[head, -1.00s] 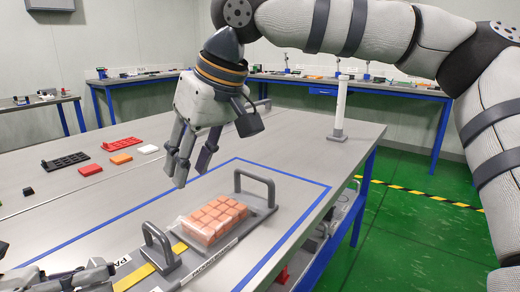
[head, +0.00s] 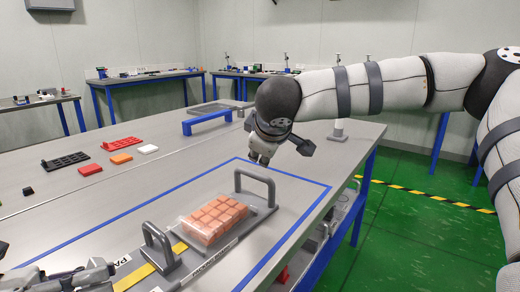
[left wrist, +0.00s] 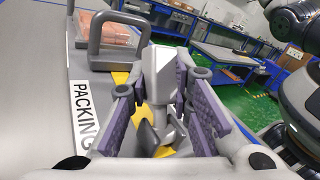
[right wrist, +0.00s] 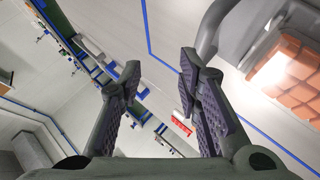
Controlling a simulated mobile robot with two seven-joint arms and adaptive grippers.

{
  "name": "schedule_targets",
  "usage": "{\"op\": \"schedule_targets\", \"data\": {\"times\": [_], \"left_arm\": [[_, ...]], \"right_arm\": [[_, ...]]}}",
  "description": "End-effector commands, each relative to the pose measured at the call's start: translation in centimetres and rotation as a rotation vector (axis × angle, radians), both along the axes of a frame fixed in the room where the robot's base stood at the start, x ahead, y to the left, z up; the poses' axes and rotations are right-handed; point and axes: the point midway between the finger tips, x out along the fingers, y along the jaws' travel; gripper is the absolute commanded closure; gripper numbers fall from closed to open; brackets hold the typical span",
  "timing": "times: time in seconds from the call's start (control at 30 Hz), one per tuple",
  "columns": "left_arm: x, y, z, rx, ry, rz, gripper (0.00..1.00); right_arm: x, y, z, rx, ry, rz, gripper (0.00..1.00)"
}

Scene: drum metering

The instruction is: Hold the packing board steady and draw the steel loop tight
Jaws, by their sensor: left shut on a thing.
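The grey packing board (head: 190,262) lies on the table, with a yellow band and a lettered label. Two grey arched loops stand on it, a near one (head: 159,247) and a far one (head: 255,187); I cannot tell which, if either, is the steel loop. Orange blocks in clear wrap (head: 212,221) sit between them. My left gripper (head: 88,277) is at the board's near end, shut on a pale grey grip (left wrist: 160,72) in the left wrist view. What the grip joins is hidden. My right gripper (head: 264,158) is above the far loop, open and empty in the right wrist view (right wrist: 158,75).
Blue tape (head: 320,207) borders the work area. Bare tabletop surrounds the board.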

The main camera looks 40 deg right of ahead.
Motion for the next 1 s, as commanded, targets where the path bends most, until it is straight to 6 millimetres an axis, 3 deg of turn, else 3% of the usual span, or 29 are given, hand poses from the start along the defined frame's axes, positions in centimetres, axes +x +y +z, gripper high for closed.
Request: {"op": "schedule_targets", "data": {"times": [0.47, 0.57, 0.8, 0.9, 1.0], "left_arm": [[0.0, 0.0, 0.0, -0.001, 0.000, 0.000, 1.00], [0.0, 0.0, 0.0, -0.001, 0.000, 0.000, 1.00], [0.0, 0.0, 0.0, 0.000, 0.000, 0.000, 1.00], [0.0, 0.0, 0.0, 0.000, 0.000, 0.000, 1.00], [0.0, 0.0, 0.0, 0.000, 0.000, 0.000, 1.00]], "right_arm": [[0.0, 0.6, 0.1, 0.028, 0.005, -0.005, 0.69], [-0.5, 4.1, 0.7, 0.185, 0.040, -0.028, 0.69], [-4.8, 17.7, 3.9, 0.692, 0.258, -0.053, 0.69], [-6.5, 21.1, 5.3, 0.804, 0.334, -0.047, 0.69], [-7.2, 22.5, 5.4, 0.848, 0.370, -0.045, 0.69]]}}
